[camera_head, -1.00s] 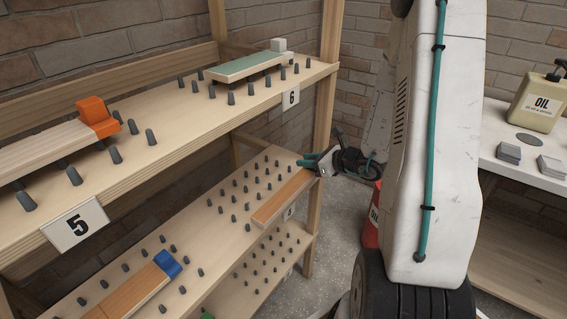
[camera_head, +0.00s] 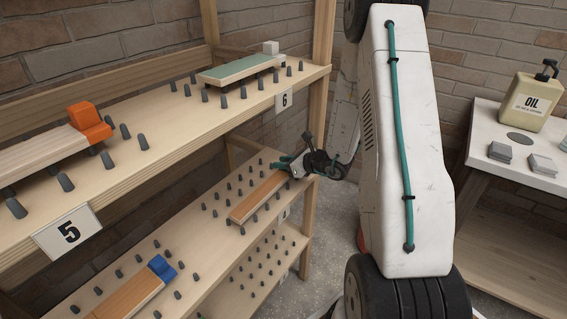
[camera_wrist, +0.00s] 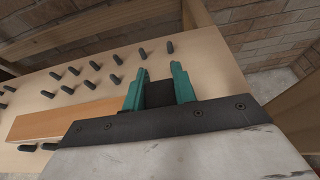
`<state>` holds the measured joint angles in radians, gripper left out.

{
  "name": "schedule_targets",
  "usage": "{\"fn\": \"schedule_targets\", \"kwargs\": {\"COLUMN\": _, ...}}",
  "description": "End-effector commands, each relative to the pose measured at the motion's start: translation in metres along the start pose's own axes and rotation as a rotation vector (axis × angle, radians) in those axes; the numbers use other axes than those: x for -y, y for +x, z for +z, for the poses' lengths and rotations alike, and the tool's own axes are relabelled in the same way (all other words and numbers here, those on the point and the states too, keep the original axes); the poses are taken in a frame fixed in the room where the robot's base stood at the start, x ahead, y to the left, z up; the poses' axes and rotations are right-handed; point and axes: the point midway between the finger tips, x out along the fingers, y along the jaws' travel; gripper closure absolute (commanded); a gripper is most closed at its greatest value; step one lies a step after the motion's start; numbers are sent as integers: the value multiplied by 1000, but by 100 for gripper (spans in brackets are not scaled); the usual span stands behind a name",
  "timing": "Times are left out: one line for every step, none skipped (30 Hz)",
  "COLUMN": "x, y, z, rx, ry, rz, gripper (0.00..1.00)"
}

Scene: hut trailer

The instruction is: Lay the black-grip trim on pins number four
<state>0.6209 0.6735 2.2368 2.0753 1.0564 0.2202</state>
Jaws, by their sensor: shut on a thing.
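The trim (camera_head: 257,196) is a long orange-brown wooden strip. Its black grip (camera_wrist: 158,94) shows between my fingers in the wrist view. My gripper (camera_head: 288,163), with teal fingers, is shut on that grip at the right end of the middle shelf. The strip (camera_wrist: 62,121) reaches left from the fingers, over the front part of the shelf. Grey pins (camera_head: 239,178) stand in rows behind it. I cannot tell whether the strip touches the pins beneath it. The small label on this shelf edge (camera_head: 283,214) is too small to read.
The upper shelf (camera_head: 215,115) carries a green strip and an orange-ended strip, with labels 6 and 5. A blue-ended strip (camera_head: 130,294) lies farther left on the middle shelf. A wooden post (camera_head: 317,100) stands close to my gripper. A bench with an oil can (camera_head: 525,102) is at right.

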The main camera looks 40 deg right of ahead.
Motion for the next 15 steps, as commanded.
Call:
{"fn": "schedule_targets", "kwargs": {"x": 0, "y": 0, "z": 0, "rx": 0, "ry": 0, "rz": 0, "gripper": 99}}
{"fn": "schedule_targets", "kwargs": {"x": 0, "y": 0, "z": -1, "rx": 0, "ry": 1, "rz": 0, "gripper": 99}}
{"fn": "schedule_targets", "kwargs": {"x": 0, "y": 0, "z": -2, "rx": 0, "ry": 1, "rz": 0, "gripper": 99}}
{"fn": "schedule_targets", "kwargs": {"x": 0, "y": 0, "z": -2, "rx": -1, "ry": 0, "rz": 0, "gripper": 67}}
{"fn": "schedule_targets", "kwargs": {"x": 0, "y": 0, "z": -2, "rx": 0, "ry": 0, "rz": 0, "gripper": 59}}
{"fn": "schedule_targets", "kwargs": {"x": 0, "y": 0, "z": -2, "rx": 0, "ry": 0, "rz": 0, "gripper": 51}}
{"fn": "schedule_targets", "kwargs": {"x": 0, "y": 0, "z": -2, "rx": 0, "ry": 0, "rz": 0, "gripper": 51}}
{"fn": "schedule_targets", "kwargs": {"x": 0, "y": 0, "z": -2, "rx": 0, "ry": 0, "rz": 0, "gripper": 51}}
{"fn": "schedule_targets", "kwargs": {"x": 0, "y": 0, "z": -2, "rx": 0, "ry": 0, "rz": 0, "gripper": 51}}
{"fn": "schedule_targets", "kwargs": {"x": 0, "y": 0, "z": -2, "rx": 0, "ry": 0, "rz": 0, "gripper": 51}}
{"fn": "schedule_targets", "kwargs": {"x": 0, "y": 0, "z": -2, "rx": 0, "ry": 0, "rz": 0, "gripper": 51}}
{"fn": "schedule_targets", "kwargs": {"x": 0, "y": 0, "z": -2, "rx": 0, "ry": 1, "rz": 0, "gripper": 51}}
{"fn": "schedule_targets", "kwargs": {"x": 0, "y": 0, "z": -2, "rx": 0, "ry": 1, "rz": 0, "gripper": 51}}
{"fn": "schedule_targets", "kwargs": {"x": 0, "y": 0, "z": -1, "rx": 0, "ry": 0, "rz": 0, "gripper": 51}}
{"fn": "schedule_targets", "kwargs": {"x": 0, "y": 0, "z": 0, "rx": 0, "ry": 0, "rz": 0, "gripper": 51}}
